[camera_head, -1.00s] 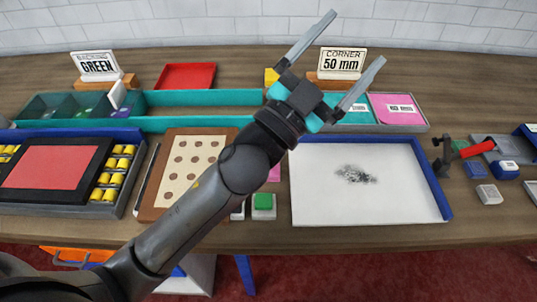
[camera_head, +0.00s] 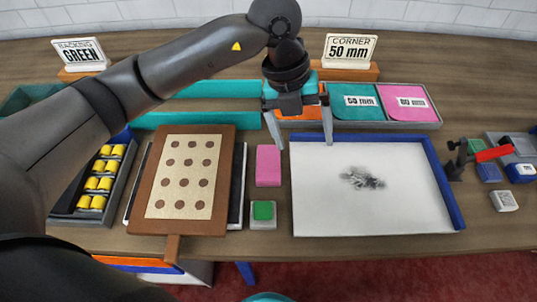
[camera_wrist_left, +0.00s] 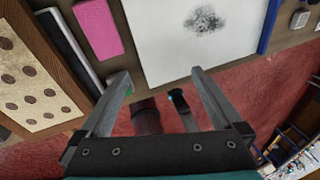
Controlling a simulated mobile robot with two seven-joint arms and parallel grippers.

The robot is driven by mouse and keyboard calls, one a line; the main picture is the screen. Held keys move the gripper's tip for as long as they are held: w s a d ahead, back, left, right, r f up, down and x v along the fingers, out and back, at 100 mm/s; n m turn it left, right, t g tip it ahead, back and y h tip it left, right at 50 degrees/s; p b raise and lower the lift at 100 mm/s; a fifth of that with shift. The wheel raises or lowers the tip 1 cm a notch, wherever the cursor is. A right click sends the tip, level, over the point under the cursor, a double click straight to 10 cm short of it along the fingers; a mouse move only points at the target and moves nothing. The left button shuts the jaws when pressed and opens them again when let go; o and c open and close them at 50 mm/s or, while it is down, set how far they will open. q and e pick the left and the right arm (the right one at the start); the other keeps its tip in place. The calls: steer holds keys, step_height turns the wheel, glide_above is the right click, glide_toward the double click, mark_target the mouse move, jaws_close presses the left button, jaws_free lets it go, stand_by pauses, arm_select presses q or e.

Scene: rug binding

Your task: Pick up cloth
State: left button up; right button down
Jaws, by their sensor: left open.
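A pink rectangular pad (camera_head: 268,165), the thing that looks most like the cloth, lies flat on the table between the brown dotted board and the white tray. It also shows at the upper left of the left wrist view (camera_wrist_left: 97,28). My left gripper (camera_head: 304,142) is open and empty, fingers pointing down, over the back left part of the white tray in the head view. The pink pad is to the left of its fingers and not between them. In the left wrist view the open fingers (camera_wrist_left: 160,77) hold nothing. My right gripper is not seen.
The white tray (camera_head: 330,210) with a blue edge holds a patch of dark debris (camera_head: 362,179). A green button (camera_head: 263,211) sits in front of the pad. The brown dotted board (camera_head: 150,200) is at left.

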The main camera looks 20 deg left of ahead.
arm_select(q)
steer(key=w+a+n+y, duration=0.1)
steer(key=w+a+y, duration=0.2)
steer(key=a, duration=0.4)
glide_above(268, 160)
steer(key=shift+t, duration=0.3)
steer(key=f, duration=0.9)
steer(key=shift+d, duration=0.3)
steer(key=f, duration=0.5)
steer(key=shift+a+f+b, duration=0.25)
steer(key=shift+f+b, duration=0.05)
steer(key=shift+b, duration=0.05)
steer(key=c, duration=1.3)
steer(key=shift+r, duration=0.1)
